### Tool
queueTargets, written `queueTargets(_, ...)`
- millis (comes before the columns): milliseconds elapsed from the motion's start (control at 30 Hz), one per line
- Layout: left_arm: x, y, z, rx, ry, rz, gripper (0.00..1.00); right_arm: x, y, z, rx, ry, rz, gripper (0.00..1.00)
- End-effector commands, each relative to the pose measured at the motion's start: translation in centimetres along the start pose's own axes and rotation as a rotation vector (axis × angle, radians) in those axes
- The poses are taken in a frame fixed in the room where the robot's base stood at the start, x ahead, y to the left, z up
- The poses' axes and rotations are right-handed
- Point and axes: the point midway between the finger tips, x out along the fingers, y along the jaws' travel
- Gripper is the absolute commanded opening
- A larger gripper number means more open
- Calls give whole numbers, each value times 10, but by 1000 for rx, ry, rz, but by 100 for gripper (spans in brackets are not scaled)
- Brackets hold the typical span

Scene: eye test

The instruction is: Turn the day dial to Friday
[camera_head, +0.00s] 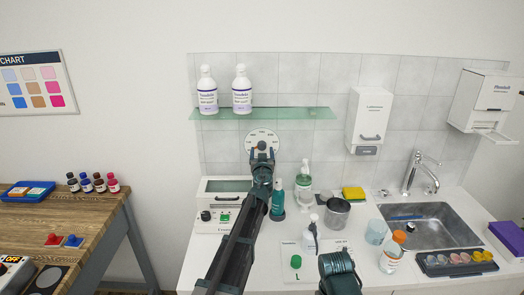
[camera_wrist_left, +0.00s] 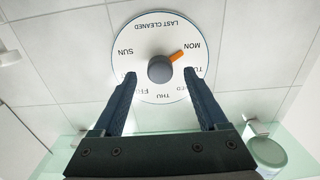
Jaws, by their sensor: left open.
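The day dial (camera_head: 251,136) is a white disc on the tiled wall, below the glass shelf. The left wrist view shows it close up (camera_wrist_left: 150,38), with "LAST CLEANED" upside down and a grey knob (camera_wrist_left: 160,69) at its centre. The knob's orange pointer (camera_wrist_left: 175,56) points to MON.
The glass shelf (camera_head: 300,113) holds two pump bottles. A sink (camera_head: 455,234) lies right; a wooden table (camera_head: 92,216) stands left.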

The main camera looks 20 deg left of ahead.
Motion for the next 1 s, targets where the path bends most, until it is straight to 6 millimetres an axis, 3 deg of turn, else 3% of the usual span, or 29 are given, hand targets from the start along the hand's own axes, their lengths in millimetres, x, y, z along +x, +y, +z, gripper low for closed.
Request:
queueTargets(33, 11, 1, 0, 0, 0, 0, 76, 0, 0, 0, 0, 0, 0, 50)
queueTargets(133, 19, 0, 0, 0, 0, 0, 76, 0, 0, 0, 0, 0, 0, 50)
queueTargets(433, 20, 0, 0, 0, 0, 0, 76, 0, 0, 0, 0, 0, 0, 50)
queueTargets(833, 20, 0, 0, 0, 0, 0, 4, 0, 0, 0, 0, 0, 0, 50)
queueTargets(1000, 20, 0, 0, 2, 0, 0, 0, 0, 0, 0, 0, 0, 0, 50)
